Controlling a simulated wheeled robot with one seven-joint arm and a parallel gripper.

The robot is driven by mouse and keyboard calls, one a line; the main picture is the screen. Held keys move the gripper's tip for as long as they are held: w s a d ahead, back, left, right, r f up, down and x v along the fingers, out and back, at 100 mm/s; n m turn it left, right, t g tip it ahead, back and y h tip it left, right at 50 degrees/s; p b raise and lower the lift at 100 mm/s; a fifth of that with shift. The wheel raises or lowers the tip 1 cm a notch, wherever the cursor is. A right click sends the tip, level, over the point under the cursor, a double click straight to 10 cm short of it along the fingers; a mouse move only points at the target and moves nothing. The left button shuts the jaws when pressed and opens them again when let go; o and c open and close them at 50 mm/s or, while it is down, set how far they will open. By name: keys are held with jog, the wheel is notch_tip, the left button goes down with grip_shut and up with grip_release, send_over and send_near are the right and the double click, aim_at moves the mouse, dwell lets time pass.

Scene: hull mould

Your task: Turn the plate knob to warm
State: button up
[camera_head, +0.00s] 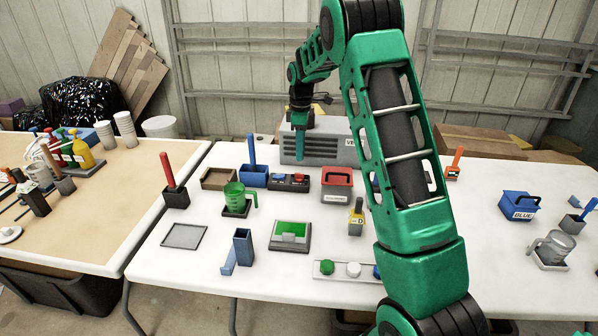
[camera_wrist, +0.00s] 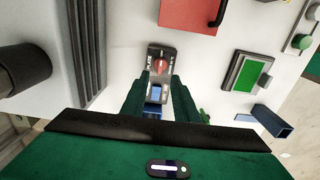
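In the head view my gripper (camera_head: 300,157) points down above the box. The knob's exact setting cannot be told.
A red box (camera_head: 337,186) stands right of the control box, a blue bin (camera_head: 253,178) left. A grey machine (camera_head: 320,148) stands behind. A green-screened device (camera_head: 290,236) and green jug (camera_head: 235,202) lie nearer. Bare white table shows at front left.

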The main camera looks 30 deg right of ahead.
aim_at(299, 176)
notch_tip(299, 176, down, 8)
jog(key=shift+f, duration=0.25)
grip_shut()
